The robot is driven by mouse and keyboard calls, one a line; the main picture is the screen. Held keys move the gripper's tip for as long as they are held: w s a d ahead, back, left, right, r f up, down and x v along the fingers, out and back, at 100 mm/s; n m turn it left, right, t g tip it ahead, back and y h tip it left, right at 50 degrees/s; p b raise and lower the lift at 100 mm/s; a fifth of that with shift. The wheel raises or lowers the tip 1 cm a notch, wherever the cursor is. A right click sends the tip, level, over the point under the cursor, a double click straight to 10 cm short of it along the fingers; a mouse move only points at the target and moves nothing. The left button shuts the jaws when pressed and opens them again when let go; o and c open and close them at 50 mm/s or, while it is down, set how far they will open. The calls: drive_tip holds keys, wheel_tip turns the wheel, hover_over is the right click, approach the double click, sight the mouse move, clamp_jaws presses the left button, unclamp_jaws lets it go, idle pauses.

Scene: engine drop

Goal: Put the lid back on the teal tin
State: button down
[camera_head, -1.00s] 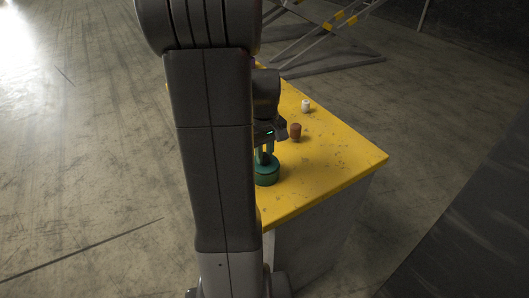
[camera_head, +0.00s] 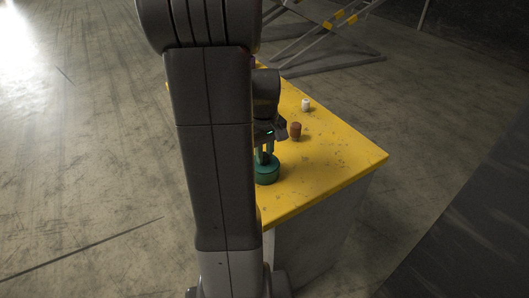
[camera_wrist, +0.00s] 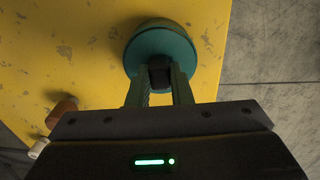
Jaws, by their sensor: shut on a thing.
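The teal tin (camera_head: 267,177) stands upright near the front of the yellow table top, partly hidden by my arm. Its teal lid (camera_wrist: 160,47) lies over the tin's top in the wrist view, with a dark knob (camera_wrist: 160,75) in its middle. A darker edge of the tin shows past the lid on the far side. My gripper (camera_wrist: 160,88) is shut on the lid's knob; it also shows pointing down over the tin in the head view (camera_head: 264,156). I see no clear gap between lid and tin, but cannot tell if the lid sits fully flat.
A brown cylinder (camera_head: 295,131) and a small white cylinder (camera_head: 306,105) stand on the yellow table (camera_head: 335,165) behind and right of the tin. The table's right side is clear. A metal frame with yellow bands (camera_head: 325,62) stands on the floor behind.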

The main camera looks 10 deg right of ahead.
idle(0.4)
drive_tip(key=c, duration=0.7)
unclamp_jaws()
drive_tip(key=shift+c, duration=0.2)
drive_tip(key=shift+r+p, duration=2.95)
drive_tip(key=shift+r, duration=0.55)
clamp_jaws()
drive_tip(key=shift+f, duration=0.25)
